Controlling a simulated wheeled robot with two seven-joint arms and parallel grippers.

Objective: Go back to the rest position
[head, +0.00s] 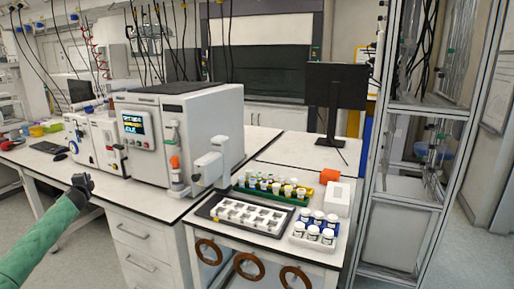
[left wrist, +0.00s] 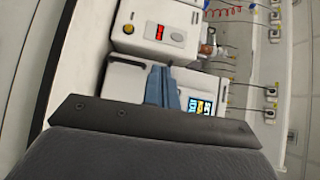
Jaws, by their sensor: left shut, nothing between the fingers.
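My left gripper (head: 82,183) is shut and empty at the end of the green-sleeved arm, in front of the bench's left part and apart from it. In the left wrist view its blue-grey fingers (left wrist: 162,88) are together with nothing between them. Behind them is the white reactor equipment, with a red display (left wrist: 177,37) and a blue-white screen (left wrist: 201,106). In the head view the large white reactor (head: 205,130) stands on the bench to the right of the gripper. My right gripper is in neither view.
A dark tray with a white rack (head: 247,213), a green rack of vials (head: 272,188) and a blue rack of white-capped jars (head: 314,227) stand on the front bench. A monitor (head: 336,88) stands behind. A metal frame (head: 414,106) rises at right. Floor at lower left is free.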

